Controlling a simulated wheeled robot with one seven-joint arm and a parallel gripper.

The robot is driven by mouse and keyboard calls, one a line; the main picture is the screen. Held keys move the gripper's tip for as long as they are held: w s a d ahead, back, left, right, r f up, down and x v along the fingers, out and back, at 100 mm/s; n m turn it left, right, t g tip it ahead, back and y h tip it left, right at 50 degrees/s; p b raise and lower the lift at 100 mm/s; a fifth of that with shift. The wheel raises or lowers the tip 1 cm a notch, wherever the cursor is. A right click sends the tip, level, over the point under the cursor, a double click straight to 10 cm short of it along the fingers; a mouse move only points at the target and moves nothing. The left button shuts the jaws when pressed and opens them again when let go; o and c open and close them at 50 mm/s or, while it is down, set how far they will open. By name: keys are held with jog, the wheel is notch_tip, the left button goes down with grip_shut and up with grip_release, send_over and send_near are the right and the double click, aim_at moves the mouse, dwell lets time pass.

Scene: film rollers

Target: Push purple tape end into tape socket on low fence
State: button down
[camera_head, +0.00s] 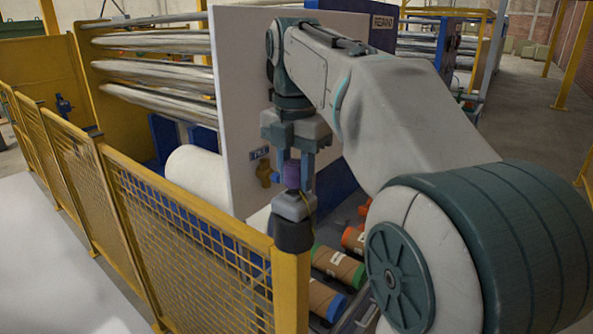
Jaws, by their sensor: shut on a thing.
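My gripper (292,168) points down near the top of the yellow fence's corner post. Directly below the purple piece is a grey block on a dark cap (293,220), at the top of the yellow post; this looks like the tape socket. The purple piece is upright and close above or at the block. I cannot tell whether it has entered it. A thin yellow strand hangs beside the block on its right.
The low yellow mesh fence (190,225) runs from the left to the post. Behind it are a white machine panel (238,110), a white roll (195,172) and metal rollers (150,43). Brown cores with coloured ends (338,265) lie low, right of the post.

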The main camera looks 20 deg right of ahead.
jog(key=shift+f, duration=0.65)
dwell(0.7)
jog(key=c, duration=0.9)
grip_release()
jog(key=shift+c, duration=0.2)
jog(key=shift+r, duration=0.1)
